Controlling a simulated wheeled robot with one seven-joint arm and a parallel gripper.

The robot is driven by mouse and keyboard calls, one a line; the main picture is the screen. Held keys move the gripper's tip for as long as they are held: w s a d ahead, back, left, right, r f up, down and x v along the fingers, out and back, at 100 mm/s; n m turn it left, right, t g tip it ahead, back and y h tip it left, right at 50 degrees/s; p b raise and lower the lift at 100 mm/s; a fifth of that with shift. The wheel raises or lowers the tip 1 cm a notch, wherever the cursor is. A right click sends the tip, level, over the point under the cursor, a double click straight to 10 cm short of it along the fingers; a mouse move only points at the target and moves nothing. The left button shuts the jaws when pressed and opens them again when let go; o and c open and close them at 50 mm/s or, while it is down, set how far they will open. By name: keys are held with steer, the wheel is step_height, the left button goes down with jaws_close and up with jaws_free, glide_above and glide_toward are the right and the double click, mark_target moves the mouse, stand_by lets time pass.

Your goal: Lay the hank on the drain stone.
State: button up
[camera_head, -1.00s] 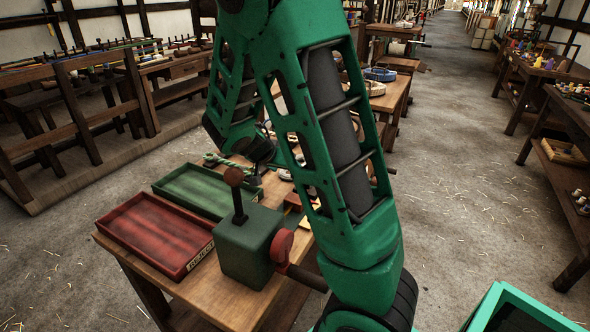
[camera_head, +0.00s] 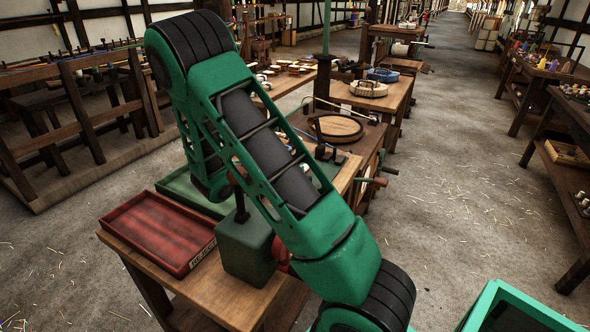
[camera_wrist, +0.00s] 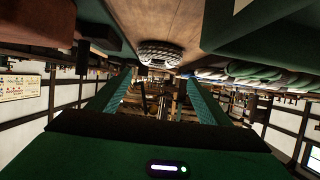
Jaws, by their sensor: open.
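In the wrist view, which looks upside down, my gripper (camera_wrist: 160,82) has its two green fingers wide apart with nothing between them. A pale grey coil of twisted rope (camera_wrist: 160,53) sits on the wooden bench top, beyond the fingertips. Thicker green and whitish twisted strands (camera_wrist: 255,73) lie at the right, along a dark green edge. I cannot tell for sure which of these is the hank. I cannot pick out the drain stone. In the head view my arm hides my gripper and the bench part beneath it.
The near bench holds a red tray (camera_head: 160,232), a green tray (camera_head: 183,188) partly behind my arm, and a green block (camera_head: 244,250) with a lever. Beyond are a round wooden board (camera_head: 337,128), a tan ring (camera_head: 369,88) and a blue ring (camera_head: 383,74). The right aisle is clear.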

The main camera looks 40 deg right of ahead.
steer(key=x, duration=0.7)
steer(key=shift+s+d+f, duration=0.1)
steer(key=shift+d+f, duration=0.1)
steer(key=shift+f, duration=0.2)
steer(key=c, duration=1)
steer(key=shift+o, duration=0.2)
steer(key=shift+r, duration=0.1)
steer(key=shift+r, duration=0.55)
steer(key=r, duration=0.1)
steer(key=a+r, duration=0.1)
steer(key=r, duration=0.1)
steer(key=shift+a+r, duration=0.15)
steer(key=shift+r, duration=0.1)
steer(key=s+a+r, duration=0.1)
steer(key=a+r, duration=0.5)
steer(key=a, duration=0.4)
steer(key=w+a+f+n+t+y, duration=0.1)
steer(key=w+a+n+t+y, duration=0.2)
steer(key=a, duration=0.7)
steer(key=w+a+f+n+t+y, duration=0.1)
steer(key=w+a+n+t+y, duration=0.2)
steer(key=a, duration=0.8)
steer(key=n+t+y, duration=0.2)
steer(key=n, duration=0.2)
steer(key=shift+w+a+n+y, duration=0.2)
steer(key=shift+n+y, duration=0.2)
